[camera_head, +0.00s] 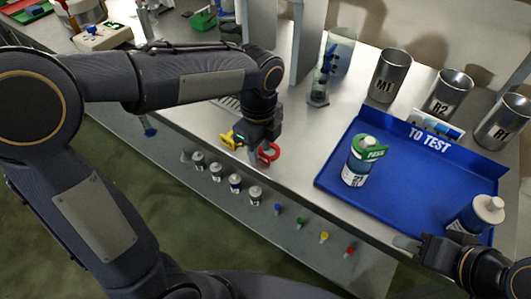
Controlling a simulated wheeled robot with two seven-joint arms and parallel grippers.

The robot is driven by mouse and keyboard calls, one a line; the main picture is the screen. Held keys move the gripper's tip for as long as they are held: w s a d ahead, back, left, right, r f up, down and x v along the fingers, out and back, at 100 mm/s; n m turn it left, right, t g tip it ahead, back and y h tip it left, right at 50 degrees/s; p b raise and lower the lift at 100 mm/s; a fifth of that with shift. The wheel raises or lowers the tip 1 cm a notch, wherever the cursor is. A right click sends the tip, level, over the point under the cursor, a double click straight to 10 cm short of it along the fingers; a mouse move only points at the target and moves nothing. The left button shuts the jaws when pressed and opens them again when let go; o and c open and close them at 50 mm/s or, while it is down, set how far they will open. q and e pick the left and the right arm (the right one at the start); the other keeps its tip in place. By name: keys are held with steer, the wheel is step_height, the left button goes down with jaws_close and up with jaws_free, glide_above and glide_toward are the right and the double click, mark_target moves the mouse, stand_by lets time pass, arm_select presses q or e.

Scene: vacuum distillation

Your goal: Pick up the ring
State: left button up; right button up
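A red ring-shaped piece (268,153) is at the front edge of the bench, right at the fingertips of my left gripper (256,150). A yellow ring-shaped piece (230,141) is just left of that gripper. My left gripper points down; its fingers are small and partly hidden, so its opening and any grip on the red ring are unclear. A green ring-like tag marked PASS (369,148) sits around the top of a white-labelled bottle (355,170). My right gripper (408,243) is low at the right, by the blue tray's front edge; its fingers are unclear.
The blue TO TEST tray (335,178) holds the tagged bottle and a tilted white-capped bottle (480,213). Metal cups M1 (389,76), R2 (449,94) and a third (503,122) stand behind. Small bottles (235,183) and coloured knobs line the bench front.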

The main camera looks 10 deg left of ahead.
arm_select(q)
steer(key=shift+f, duration=0.55)
jaws_close()
steer(key=shift+r, duration=0.2)
